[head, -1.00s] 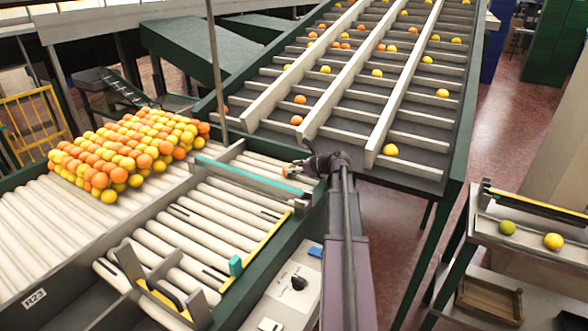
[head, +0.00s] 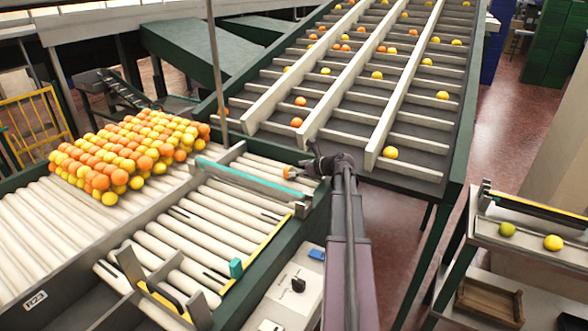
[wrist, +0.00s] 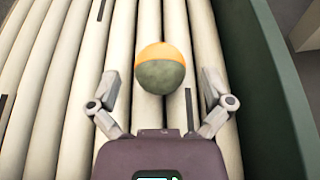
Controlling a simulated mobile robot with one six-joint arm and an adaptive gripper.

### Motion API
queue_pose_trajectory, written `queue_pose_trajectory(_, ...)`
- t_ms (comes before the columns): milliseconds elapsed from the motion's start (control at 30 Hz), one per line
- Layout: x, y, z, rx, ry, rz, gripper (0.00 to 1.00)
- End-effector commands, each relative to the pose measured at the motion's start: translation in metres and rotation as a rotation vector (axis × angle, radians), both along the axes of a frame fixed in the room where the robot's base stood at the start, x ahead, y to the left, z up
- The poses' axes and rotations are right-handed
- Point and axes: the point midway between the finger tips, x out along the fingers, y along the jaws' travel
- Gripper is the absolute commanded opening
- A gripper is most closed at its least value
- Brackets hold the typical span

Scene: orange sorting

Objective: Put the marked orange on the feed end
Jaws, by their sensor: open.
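The marked orange (wrist: 160,68) is part orange and part dull grey-green in the wrist view. It lies on the pale rollers (wrist: 85,75), ahead of my gripper's body. My gripper (wrist: 160,78) is open, with one finger to the left of the orange and one to the right. Gaps show on both sides, and I see no contact. In the head view my gripper (head: 306,169) is low at the right edge of the roller bed, and the orange (head: 290,172) is a small spot at its tip. Which part is the feed end I cannot tell.
A pile of oranges and yellow fruit (head: 130,150) lies on the rollers at left. A teal bar (head: 250,178) and a yellow rail (head: 250,262) run over the roller bed. A sloped conveyor (head: 350,100) rises behind. A side stand (head: 530,245) holds two fruits.

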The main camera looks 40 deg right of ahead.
Motion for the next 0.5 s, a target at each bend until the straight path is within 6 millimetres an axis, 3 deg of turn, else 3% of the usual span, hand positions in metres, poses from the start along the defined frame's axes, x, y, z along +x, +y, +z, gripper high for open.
queue_pose_trajectory(500,-0.067,-0.028,0.032,0.000,0.000,-0.002,1.00)
